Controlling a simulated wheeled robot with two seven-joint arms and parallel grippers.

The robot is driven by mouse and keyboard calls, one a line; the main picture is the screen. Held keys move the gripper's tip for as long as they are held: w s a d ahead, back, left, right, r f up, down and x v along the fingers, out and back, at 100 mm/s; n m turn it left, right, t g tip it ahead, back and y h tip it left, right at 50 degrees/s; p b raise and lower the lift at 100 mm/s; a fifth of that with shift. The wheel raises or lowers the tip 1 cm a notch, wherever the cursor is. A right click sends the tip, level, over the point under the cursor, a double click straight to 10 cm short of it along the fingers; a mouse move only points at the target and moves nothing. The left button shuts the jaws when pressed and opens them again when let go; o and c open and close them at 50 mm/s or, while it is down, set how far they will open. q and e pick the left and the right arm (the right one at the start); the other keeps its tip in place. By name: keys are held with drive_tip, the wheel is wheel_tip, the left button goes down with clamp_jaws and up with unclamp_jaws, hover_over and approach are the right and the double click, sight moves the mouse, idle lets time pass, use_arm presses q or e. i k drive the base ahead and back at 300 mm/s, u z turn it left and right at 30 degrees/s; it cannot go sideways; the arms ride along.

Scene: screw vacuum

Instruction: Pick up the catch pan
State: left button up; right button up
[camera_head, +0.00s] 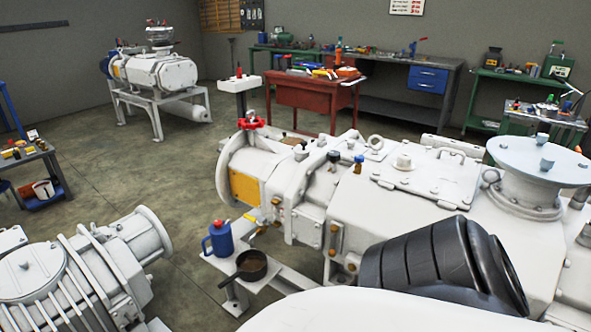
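The catch pan appears to be the dark round pan (252,267) with a short handle. It sits upright on a small white shelf (229,290) low beside the large white vacuum pump (330,195). Its inside looks brownish; I cannot tell what is in it. A blue jug (218,240) with a red top stands just behind and left of the pan. Neither of my grippers is in view, and nothing is seen touching the pan.
A second white machine (75,275) stands at the lower left, with open floor (185,245) between it and the shelf. The pump's white frame runs right of the pan. A red workbench (310,95) and another pump (160,72) stand farther back.

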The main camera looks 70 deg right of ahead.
sight(242, 274)
drive_tip(key=z, duration=2.85)
